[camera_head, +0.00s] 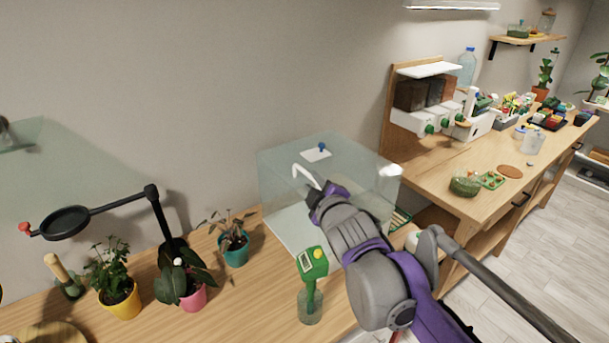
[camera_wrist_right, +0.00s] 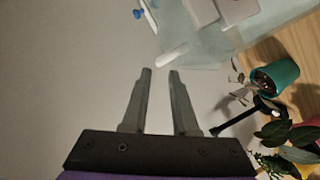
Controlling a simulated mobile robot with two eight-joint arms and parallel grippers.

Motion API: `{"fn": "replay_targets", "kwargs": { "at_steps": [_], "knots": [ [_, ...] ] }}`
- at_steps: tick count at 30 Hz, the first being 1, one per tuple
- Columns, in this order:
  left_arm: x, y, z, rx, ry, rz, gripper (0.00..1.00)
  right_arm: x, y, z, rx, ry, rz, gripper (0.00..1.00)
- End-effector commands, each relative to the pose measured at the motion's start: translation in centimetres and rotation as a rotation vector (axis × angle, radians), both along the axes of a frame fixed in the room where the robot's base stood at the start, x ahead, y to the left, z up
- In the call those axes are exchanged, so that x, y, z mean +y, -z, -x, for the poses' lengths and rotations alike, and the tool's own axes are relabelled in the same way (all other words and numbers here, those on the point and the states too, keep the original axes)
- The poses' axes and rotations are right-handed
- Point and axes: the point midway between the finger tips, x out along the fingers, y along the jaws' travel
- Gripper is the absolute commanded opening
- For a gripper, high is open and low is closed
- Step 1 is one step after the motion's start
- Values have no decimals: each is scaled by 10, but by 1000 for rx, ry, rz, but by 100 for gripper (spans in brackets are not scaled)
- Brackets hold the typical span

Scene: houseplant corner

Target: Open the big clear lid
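The big clear lid (camera_head: 345,158) tops a glass box (camera_head: 285,205) on the wooden bench and looks closed. A white plate (camera_head: 315,155) with a blue knob (camera_head: 322,147) sits on it. A curved white handle (camera_head: 305,175) shows near its front edge, partly behind my right gripper. My right gripper (camera_head: 316,192) is beside the handle. In the right wrist view the two fingers (camera_wrist_right: 160,71) are apart with nothing between them, and a white bar (camera_wrist_right: 172,54) lies just beyond their tips. My left gripper is not in view.
Left of the box stand a teal pot (camera_head: 235,250), a pink pot (camera_head: 193,298), a yellow pot (camera_head: 123,303) and a black magnifier stand (camera_head: 150,195). A second bench (camera_head: 460,207) with planting supplies is at right.

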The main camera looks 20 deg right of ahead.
Motion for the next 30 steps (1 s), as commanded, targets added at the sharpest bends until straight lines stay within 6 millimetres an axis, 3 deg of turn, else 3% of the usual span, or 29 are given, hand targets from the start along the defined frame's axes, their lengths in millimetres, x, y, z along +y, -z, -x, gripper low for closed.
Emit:
{"fn": "replay_targets", "kwargs": {
  "at_steps": [3,9,15,23,24,28,30],
  "knots": [
    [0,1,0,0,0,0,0,0,5,-23,1,1,-3,27],
    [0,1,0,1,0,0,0,0,11,-51,1,1,-2,27],
    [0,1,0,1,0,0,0,-1,14,-63,1,1,-3,27],
    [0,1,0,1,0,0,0,-1,15,-65,1,1,-3,27],
    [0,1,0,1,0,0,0,-1,15,-65,1,1,-3,25],
    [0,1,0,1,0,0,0,-1,15,-65,1,1,-3,2],
    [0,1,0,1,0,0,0,-1,15,-65,1,1,-3,0]
  ]
}}
